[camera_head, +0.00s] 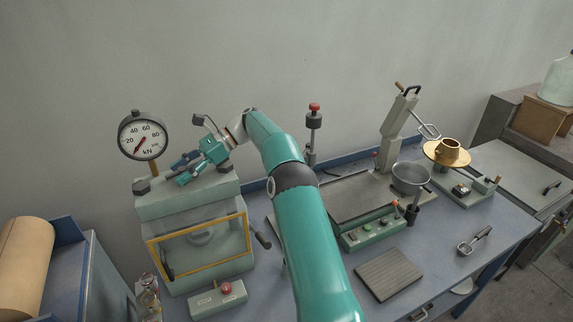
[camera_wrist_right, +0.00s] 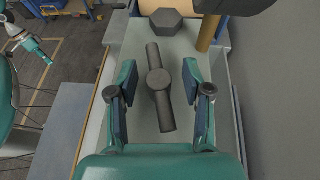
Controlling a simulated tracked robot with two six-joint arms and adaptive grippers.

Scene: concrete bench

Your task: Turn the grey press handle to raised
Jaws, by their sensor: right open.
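The press (camera_head: 197,232) is a pale green box with a yellow-framed window at the left of the bench. On its top lies a dark grey bar handle with a round hub (camera_wrist_right: 158,88), set at a slight slant in the right wrist view. My right gripper (camera_head: 187,172) is over the press top in the head view. In the right wrist view its open fingers (camera_wrist_right: 163,105) stand on either side of the bar, with gaps to both. Part of my left arm, seemingly its gripper (camera_wrist_right: 34,47), shows at the left of the right wrist view, jaws unclear.
A round kN gauge (camera_head: 143,136) on a post and a dark hexagonal knob (camera_wrist_right: 174,27) stand near the handle. A box with a red button (camera_head: 217,298) sits before the press.

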